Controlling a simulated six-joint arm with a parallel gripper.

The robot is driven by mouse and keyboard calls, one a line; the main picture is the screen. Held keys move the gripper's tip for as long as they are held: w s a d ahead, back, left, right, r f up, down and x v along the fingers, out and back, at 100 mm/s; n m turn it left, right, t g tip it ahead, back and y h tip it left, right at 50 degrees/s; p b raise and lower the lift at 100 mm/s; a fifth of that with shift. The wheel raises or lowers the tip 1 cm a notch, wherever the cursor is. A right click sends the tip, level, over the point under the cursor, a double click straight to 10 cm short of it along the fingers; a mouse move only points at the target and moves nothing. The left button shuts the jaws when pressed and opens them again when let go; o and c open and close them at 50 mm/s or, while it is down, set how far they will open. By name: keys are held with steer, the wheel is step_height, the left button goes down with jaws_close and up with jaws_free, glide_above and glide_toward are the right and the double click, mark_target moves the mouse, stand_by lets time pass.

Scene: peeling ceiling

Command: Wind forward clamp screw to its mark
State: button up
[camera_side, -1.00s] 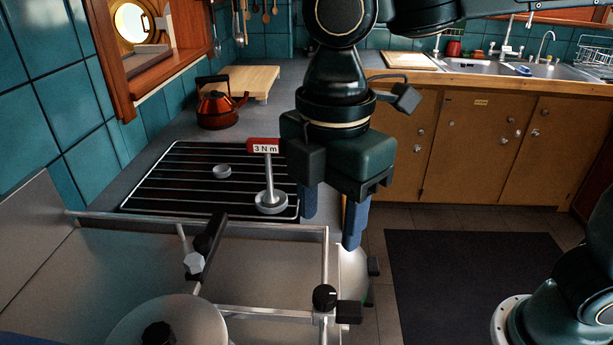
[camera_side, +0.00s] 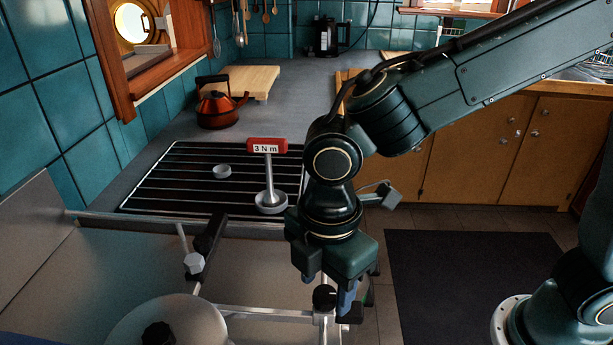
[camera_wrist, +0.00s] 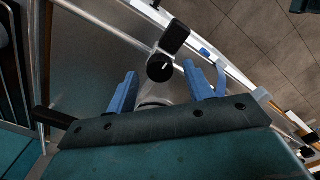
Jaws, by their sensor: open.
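A black clamp knob (camera_side: 324,297) sits at the right end of the metal rail. In the wrist view the knob (camera_wrist: 160,68) shows a white line on its face and lies between and just beyond my fingertips, with a black block beside it. My gripper (camera_side: 338,292) points down over this corner. Its blue fingers are open in the wrist view (camera_wrist: 161,80), with nothing held. I cannot tell whether either finger touches the knob. A pale hex knob (camera_side: 194,263) is on the dark bar to the left.
A post with a red "3 N m" sign (camera_side: 267,146) stands on the black grid (camera_side: 165,190) behind my gripper. A small ring (camera_side: 222,171) lies there too. A rounded metal part with a black knob (camera_side: 158,335) is at front left. An orange kettle (camera_side: 216,108) stands farther back.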

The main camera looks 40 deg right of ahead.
steer(key=shift+f, duration=0.55)
steer(key=c, duration=1)
